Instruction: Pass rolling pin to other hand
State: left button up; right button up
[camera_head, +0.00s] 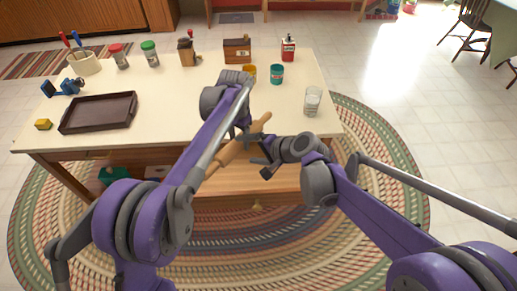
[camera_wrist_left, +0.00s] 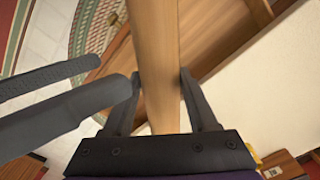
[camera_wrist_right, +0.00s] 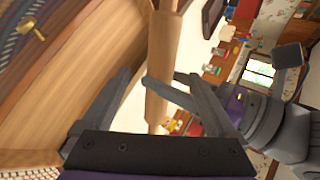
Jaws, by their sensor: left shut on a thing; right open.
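The wooden rolling pin (camera_head: 230,152) is held at a slant off the table's front edge in the head view. My left gripper (camera_head: 244,136) is shut on it; the left wrist view shows the pin (camera_wrist_left: 157,60) between the fingers. My right gripper (camera_head: 258,165) is open beside the pin, on its right in the head view. In the right wrist view the pin (camera_wrist_right: 160,50) lies between and beyond the open right fingers, with its narrower end (camera_wrist_right: 155,110) nearer. Whether the right fingers touch it cannot be told.
The cream table (camera_head: 180,95) carries a dark tray (camera_head: 98,112), a glass (camera_head: 312,101), a teal can (camera_head: 277,74), jars and boxes. A wooden drawer front lies below its edge. The two grippers are very close together. A braided rug (camera_head: 385,150) covers the floor.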

aim_at(238, 149)
jog(key=x, duration=0.7)
jog(key=shift+f, duration=0.1)
grip_shut()
pick_arm(q)
jog(key=o, duration=1.2)
